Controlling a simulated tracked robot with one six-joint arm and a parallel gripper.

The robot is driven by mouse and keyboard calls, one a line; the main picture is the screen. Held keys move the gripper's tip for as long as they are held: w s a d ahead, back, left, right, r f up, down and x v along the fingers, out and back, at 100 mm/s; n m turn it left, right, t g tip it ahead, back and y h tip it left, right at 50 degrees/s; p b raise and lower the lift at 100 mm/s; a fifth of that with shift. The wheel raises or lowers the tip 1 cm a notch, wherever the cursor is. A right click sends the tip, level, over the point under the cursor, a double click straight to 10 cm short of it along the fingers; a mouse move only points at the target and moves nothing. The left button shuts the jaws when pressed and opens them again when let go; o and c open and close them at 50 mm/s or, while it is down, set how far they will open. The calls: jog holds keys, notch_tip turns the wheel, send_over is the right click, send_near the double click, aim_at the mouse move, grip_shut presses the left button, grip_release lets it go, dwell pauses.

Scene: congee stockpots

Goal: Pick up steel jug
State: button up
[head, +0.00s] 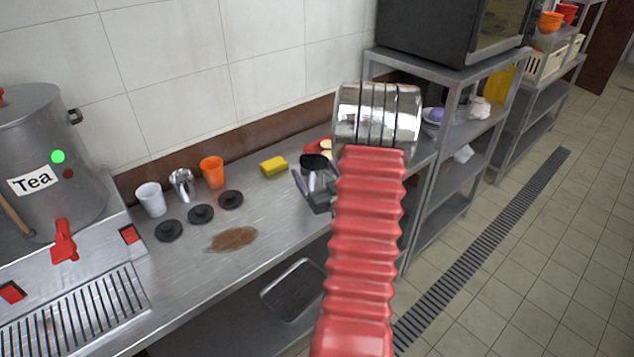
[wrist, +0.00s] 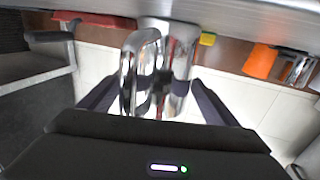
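The steel jug (wrist: 175,75) is shiny, with a looped handle on its left in the wrist view, which shows the scene upside down. It stands between the two spread fingers of my gripper (wrist: 155,98), with a finger on either side. I see no clear sign of the fingers pressing on it. In the head view my gripper (head: 314,190) is at the right part of the counter, largely hidden behind my red arm. The jug (head: 319,178) shows only in part there, beside the arm.
On the steel counter (head: 185,270) stand a white cup (head: 150,199), a small steel cup (head: 182,184), an orange cup (head: 212,172) and a yellow sponge (head: 273,166). Black discs (head: 200,214) and a brown spill (head: 232,239) lie in front. A tea urn (head: 50,150) stands left, a shelf rack (head: 455,110) right.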

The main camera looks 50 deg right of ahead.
jog(key=c, duration=1.1)
jog(key=shift+r, duration=0.15)
jog(key=shift+r, duration=4.9)
